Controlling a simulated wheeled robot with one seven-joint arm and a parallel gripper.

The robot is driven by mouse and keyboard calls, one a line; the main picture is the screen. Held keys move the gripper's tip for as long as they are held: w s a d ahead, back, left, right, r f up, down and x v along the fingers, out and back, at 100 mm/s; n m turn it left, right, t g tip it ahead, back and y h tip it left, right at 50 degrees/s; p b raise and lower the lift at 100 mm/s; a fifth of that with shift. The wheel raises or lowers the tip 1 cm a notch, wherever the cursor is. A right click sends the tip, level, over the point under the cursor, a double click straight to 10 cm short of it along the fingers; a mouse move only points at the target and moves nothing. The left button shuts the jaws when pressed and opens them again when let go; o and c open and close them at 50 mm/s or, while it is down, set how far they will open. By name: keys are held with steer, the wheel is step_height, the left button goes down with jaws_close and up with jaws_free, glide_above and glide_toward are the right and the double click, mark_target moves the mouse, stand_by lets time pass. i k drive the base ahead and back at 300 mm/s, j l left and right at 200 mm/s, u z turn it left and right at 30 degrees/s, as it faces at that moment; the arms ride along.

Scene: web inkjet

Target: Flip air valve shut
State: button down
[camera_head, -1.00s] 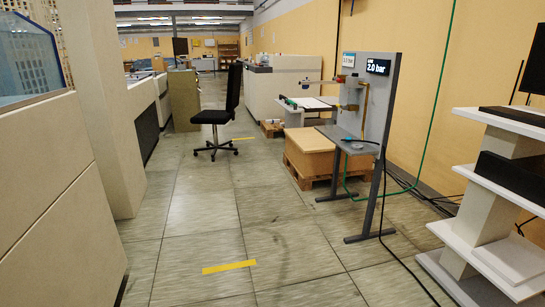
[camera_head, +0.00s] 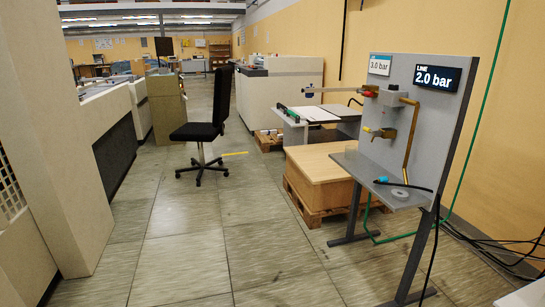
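A grey upright panel (camera_head: 426,135) stands at the right on dark legs, with a small shelf at its front. It carries brass pipework (camera_head: 411,140) and a valve assembly with a red part (camera_head: 370,94). A brass fitting with a yellowish tip (camera_head: 380,132) sits lower on the panel. Which part is the air valve's handle, and its position, is too small to tell. A dark display (camera_head: 438,78) reads "LINE 2.0 bar". A pale label (camera_head: 380,64) appears to read 3.0 bar. My gripper is not in view.
A black office chair (camera_head: 206,130) stands left of centre. A wooden box on a pallet (camera_head: 317,177) stands left of the panel. Black cables and a green hose (camera_head: 480,110) run at the right. The tiled floor (camera_head: 185,240) ahead is clear.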

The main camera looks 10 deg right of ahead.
mark_target(367, 93)
steer(key=i, duration=3.15)
steer(key=z, duration=0.35)
